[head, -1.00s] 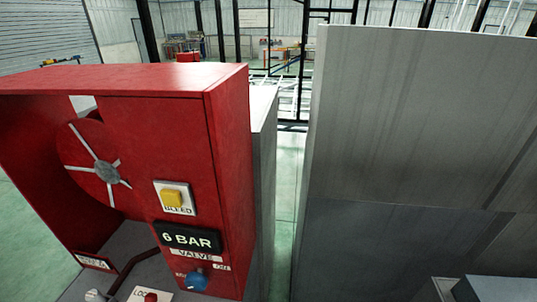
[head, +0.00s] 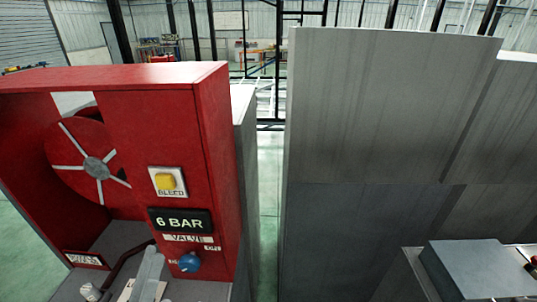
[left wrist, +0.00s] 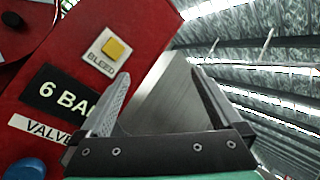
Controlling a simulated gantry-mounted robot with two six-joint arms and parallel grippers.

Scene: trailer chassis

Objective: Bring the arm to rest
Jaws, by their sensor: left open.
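The yellow BLEED button (left wrist: 114,47), the 6 BAR display (left wrist: 60,95) and part of the blue valve knob (left wrist: 26,169) show to the left of the fingers. I cannot tell how far the fingers are from the panel. My right gripper is not in view.
A spoked reel (head: 96,167) sits inside the cabinet. A large grey panelled wall (head: 380,120) stands to the right, with a narrow gap of green floor (head: 269,200) between. A grey box (head: 480,268) is at lower right.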

